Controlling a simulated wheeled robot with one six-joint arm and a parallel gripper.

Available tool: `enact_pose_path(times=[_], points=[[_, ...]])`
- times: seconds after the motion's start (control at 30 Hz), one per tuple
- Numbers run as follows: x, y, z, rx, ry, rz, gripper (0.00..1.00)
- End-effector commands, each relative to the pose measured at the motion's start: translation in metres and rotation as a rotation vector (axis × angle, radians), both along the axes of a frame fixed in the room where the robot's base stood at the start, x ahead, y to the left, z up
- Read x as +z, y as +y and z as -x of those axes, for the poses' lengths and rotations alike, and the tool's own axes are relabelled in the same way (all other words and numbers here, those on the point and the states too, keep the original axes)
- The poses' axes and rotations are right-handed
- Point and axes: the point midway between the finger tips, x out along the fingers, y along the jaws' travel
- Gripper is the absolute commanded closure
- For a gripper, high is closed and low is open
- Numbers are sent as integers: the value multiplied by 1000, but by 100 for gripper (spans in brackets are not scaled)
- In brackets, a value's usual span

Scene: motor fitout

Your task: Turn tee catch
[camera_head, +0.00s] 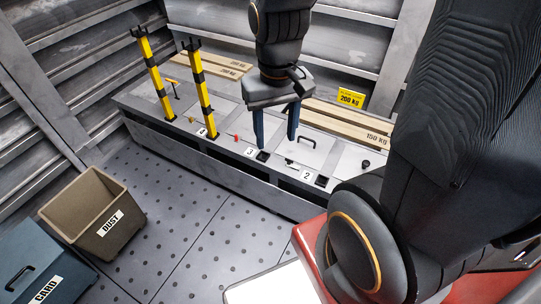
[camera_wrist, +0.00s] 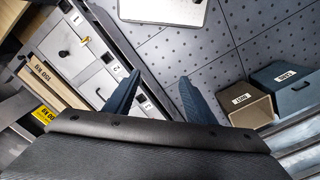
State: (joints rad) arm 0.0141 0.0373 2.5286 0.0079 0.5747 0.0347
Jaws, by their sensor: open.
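My gripper (camera_head: 277,140) is open and empty, its two blue fingers pointing down over the front edge of the long grey bench (camera_head: 150,103), near the label 3. The fingers also show apart in the wrist view (camera_wrist: 160,80). A small T-shaped piece (camera_head: 173,88) stands at the bench's left end, well left of my gripper. A small orange piece (camera_wrist: 85,41) lies by the lids in the wrist view. A small red piece (camera_head: 236,139) is left of my gripper. I cannot tell for sure which piece is the tee catch.
Two yellow-and-black posts (camera_head: 155,75) (camera_head: 203,95) rise left of my gripper. Timber bars (camera_head: 340,120) lie along the bench's back, by a yellow 200 kg sign (camera_head: 350,98). A DUST bin (camera_head: 75,196) and a blue CARD bin (camera_head: 20,262) stand front left.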

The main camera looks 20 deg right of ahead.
Motion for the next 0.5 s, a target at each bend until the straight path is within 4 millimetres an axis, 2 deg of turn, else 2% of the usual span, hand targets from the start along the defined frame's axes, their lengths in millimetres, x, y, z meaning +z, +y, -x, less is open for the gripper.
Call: enact_pose_path(times=[0.17,0.3,0.5], points=[[-60,-28,-60,-181,8,1,50],[-122,-60,-112,-361,9,2,50],[-217,-112,-172,-610,8,3,50]])
